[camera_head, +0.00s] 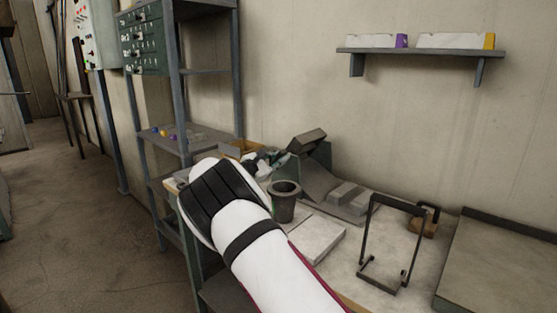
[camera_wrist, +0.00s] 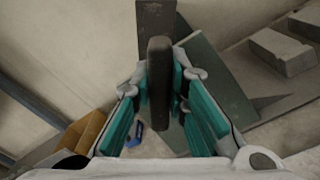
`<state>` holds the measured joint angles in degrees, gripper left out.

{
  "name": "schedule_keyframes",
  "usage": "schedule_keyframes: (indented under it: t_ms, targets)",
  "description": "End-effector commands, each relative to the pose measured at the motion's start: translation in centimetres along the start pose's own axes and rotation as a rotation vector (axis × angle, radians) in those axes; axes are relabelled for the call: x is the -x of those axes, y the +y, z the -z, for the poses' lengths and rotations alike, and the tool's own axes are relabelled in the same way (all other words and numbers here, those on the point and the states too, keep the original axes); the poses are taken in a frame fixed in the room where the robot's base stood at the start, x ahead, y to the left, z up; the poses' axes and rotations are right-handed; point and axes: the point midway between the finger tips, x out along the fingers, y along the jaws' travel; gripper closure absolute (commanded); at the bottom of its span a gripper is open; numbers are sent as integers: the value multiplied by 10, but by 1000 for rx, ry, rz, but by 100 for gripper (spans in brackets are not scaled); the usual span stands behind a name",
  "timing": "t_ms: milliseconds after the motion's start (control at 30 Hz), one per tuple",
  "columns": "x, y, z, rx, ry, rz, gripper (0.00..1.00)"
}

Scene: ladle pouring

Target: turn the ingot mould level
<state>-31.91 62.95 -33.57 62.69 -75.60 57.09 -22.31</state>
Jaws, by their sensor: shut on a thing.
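The ingot mould (camera_head: 306,140) is a dark, narrow block above the back of the workbench. It looks tilted, with its right end higher in the head view. In the wrist view its grey-brown body (camera_wrist: 156,20) shows at the top, beyond a dark rounded handle. My gripper (camera_wrist: 160,78) is shut on this handle, with teal finger pads on both sides. In the head view my gripper (camera_head: 266,160) is partly hidden behind my own arm. The inside of the mould cannot be made out.
A dark crucible-like cup (camera_head: 284,203) stands close below my gripper. Grey blocks (camera_head: 348,196), a pale slab (camera_head: 317,237) and a metal wire frame (camera_head: 394,243) occupy the bench. A steel rack (camera_head: 183,80) stands at left.

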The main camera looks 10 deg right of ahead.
Motion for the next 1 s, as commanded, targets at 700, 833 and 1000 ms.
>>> schedule_keyframes:
  t_ms: [700,833,1000]
  targets:
    - [0,-1,-2,619,0,1,100]
    - [0,-2,-2,743,0,1,100]
    - [0,-2,-2,904,0,1,100]
